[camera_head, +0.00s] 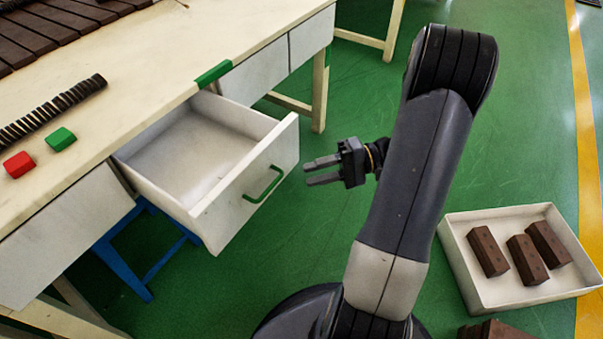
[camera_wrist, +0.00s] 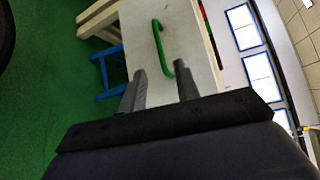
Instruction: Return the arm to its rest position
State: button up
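My gripper (camera_head: 322,171) is in the middle of the head view, in the air to the right of the drawer's front, with its two fingers pointing left. The fingers are apart with nothing between them. The drawer (camera_head: 245,195) is pulled out from the table and its visible inside is empty. Its green handle (camera_head: 263,184) is apart from my fingertips. In the wrist view the fingers (camera_wrist: 160,92) point toward the drawer front (camera_wrist: 188,40) and its green handle (camera_wrist: 162,48).
A white tray (camera_head: 454,240) with 3 brown blocks (camera_head: 527,259) stands on the floor at right. The table (camera_head: 130,70) bears a red block (camera_head: 18,164), a green block (camera_head: 60,139) and a dark ridged strip (camera_head: 50,110). Green floor (camera_head: 345,90) is clear behind my arm.

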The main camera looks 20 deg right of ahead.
aim_at(271, 185)
dwell(0.4)
jog(key=b+x, duration=0.2)
jog(key=x, duration=0.8)
jog(key=shift+w+a, duration=0.15)
jog(key=shift+a, duration=0.15)
